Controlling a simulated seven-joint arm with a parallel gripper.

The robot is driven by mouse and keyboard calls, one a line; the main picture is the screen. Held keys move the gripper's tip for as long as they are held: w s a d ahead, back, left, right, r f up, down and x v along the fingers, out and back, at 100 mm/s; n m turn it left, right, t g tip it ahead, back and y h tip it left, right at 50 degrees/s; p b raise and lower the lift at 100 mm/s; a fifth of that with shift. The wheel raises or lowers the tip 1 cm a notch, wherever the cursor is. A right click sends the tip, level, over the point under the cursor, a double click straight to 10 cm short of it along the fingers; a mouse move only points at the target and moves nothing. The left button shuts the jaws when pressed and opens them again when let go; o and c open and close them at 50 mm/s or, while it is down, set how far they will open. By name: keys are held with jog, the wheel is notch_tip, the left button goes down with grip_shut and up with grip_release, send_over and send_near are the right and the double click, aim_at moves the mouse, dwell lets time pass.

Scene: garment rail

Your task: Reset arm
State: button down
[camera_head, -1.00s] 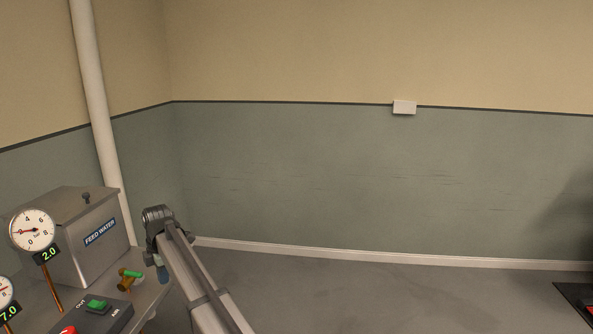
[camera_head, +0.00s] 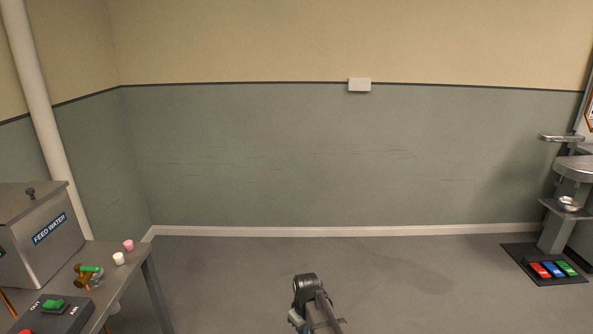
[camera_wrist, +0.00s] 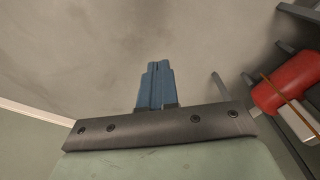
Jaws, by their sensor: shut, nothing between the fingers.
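My gripper shows in the wrist view, where its two blue fingers (camera_wrist: 156,84) are pressed together with nothing between them. They point over bare grey floor and touch nothing there. In the head view my arm shows low in the middle as a grey joint and link, to the right of the steel table and apart from it. The fingers themselves cannot be made out in the head view.
The steel table (camera_head: 119,283) at left holds a feed water box (camera_head: 38,235), a green-handled valve (camera_head: 88,275), a switch box (camera_head: 50,312) and pink and white pieces. A red cylinder (camera_wrist: 287,82) is right in the wrist view. A pedal mat (camera_head: 518,258) lies far right. Mid-floor is clear.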

jog(key=s+d+f+m, duration=0.35)
jog(key=s+d, duration=0.25)
jog(key=d, duration=0.2)
jog(key=s+d+f+m, duration=0.2)
jog(key=s+d+m, duration=0.3)
jog(key=s+d, duration=0.15)
jog(key=s+f+g, duration=0.3)
jog(key=s+f, duration=0.7)
jog(key=s, duration=0.4)
jog(key=s+f+g, duration=0.4)
jog(key=s+f, duration=0.6)
jog(key=s, duration=0.4)
jog(key=shift+d, duration=0.2)
jog(key=shift+s+r+n, duration=0.1)
jog(key=shift+n, duration=0.15)
